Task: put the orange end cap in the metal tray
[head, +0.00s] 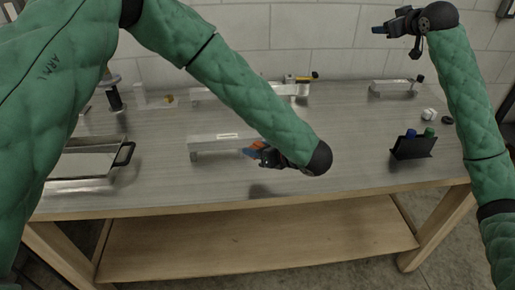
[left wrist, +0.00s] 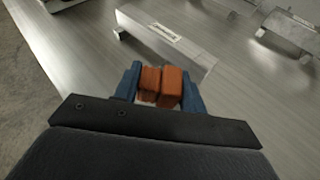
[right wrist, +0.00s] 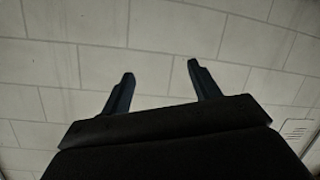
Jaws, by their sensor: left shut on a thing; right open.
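The orange end cap (left wrist: 161,86) is between the blue fingers of my left gripper (left wrist: 160,92), which is shut on it. In the head view the orange end cap (head: 258,145) shows at the tip of my left gripper (head: 255,152), above the table beside the near aluminium profile. The metal tray (head: 84,160) with a black handle lies on the left of the table, partly hidden by my left arm. My right gripper (head: 380,30) is raised in front of the wall, open and empty; its spread fingers show in the right wrist view (right wrist: 158,85).
An aluminium profile (head: 222,141) with a label lies near the left gripper. Another profile (head: 210,94) lies behind it, with a yellow and black tool (head: 300,78). A black holder (head: 413,148) with blue and green items stands at right. The table front (head: 330,182) is clear.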

